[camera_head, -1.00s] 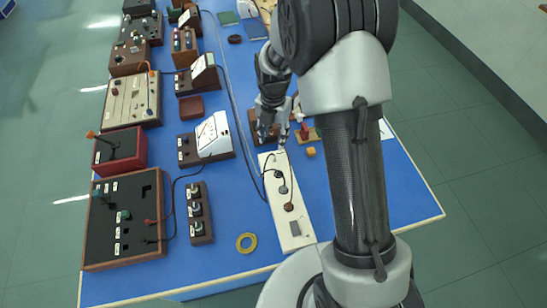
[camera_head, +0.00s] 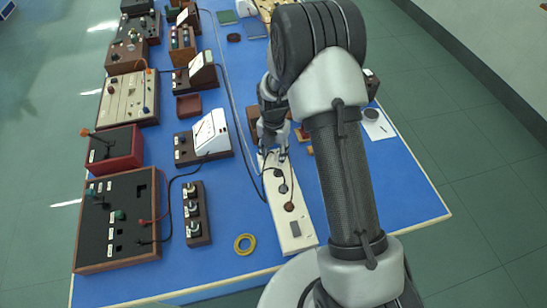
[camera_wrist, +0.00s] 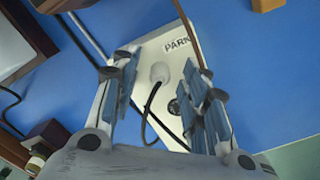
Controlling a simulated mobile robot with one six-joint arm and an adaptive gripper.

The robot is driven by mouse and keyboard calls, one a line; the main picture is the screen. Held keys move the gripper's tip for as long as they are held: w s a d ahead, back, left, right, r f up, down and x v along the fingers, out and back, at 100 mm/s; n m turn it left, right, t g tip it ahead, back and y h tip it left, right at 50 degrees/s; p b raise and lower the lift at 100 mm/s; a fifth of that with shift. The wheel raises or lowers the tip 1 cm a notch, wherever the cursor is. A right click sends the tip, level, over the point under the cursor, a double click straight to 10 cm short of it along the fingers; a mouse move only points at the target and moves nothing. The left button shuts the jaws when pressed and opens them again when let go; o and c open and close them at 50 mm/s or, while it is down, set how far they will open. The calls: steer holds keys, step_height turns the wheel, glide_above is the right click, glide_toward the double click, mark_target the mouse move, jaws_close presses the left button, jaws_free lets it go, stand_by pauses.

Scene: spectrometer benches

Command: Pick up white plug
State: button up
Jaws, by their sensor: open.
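The white plug (camera_wrist: 160,74) sits at the far end of the white power strip (camera_head: 289,222), with a black cord running from it. In the wrist view the strip (camera_wrist: 182,39) carries a label whose visible letters read "PARK". My gripper (camera_wrist: 166,88) is open, with one finger on each side of the plug and nothing held. The plug shows between the fingers; whether they touch it I cannot tell. In the head view my gripper (camera_head: 274,150) is over the far end of the strip, and the plug is hard to make out there.
A yellow ring (camera_head: 245,244) and a dark three-knob box (camera_head: 196,213) lie left of the strip. A white-faced meter (camera_head: 211,132) stands farther back. Dark cables run along the strip's left side. The blue table (camera_head: 400,187) is clear at the right front.

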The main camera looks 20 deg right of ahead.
jaws_close()
stand_by(0.4)
steer(key=shift+r, duration=0.15)
